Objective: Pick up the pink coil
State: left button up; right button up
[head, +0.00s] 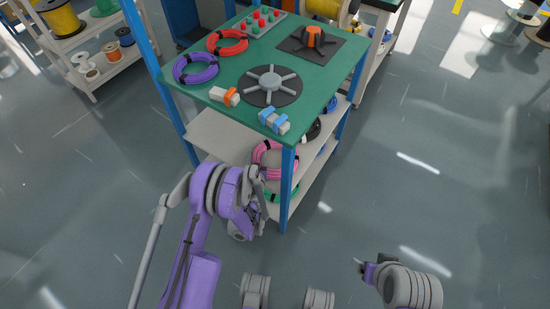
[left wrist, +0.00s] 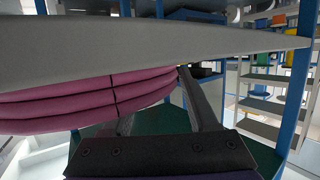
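The pink coil (head: 259,158) hangs over the edge of a shelf below the green tabletop, partly hidden by a table leg. It fills much of the left side of the left wrist view (left wrist: 95,97), with a dark tie around its strands. My left gripper (head: 261,192) is low beside the shelves, close to the coil. In the left wrist view its fingers (left wrist: 160,110) are apart; one finger shows clearly right of the coil, and the other is mostly hidden behind it. My right gripper (head: 361,266) is at lower right, away from the table, too small to judge.
The green table (head: 215,128) has blue legs and holds a purple coil (head: 196,69), a red coil (head: 228,42) and a grey spoked disc (head: 270,85). A green coil (head: 272,194) is below the pink one. A pale shelf edge (left wrist: 150,45) crosses above the fingers.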

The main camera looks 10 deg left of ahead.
pick_arm(q)
grip_shut()
jog(key=shift+r, duration=0.15)
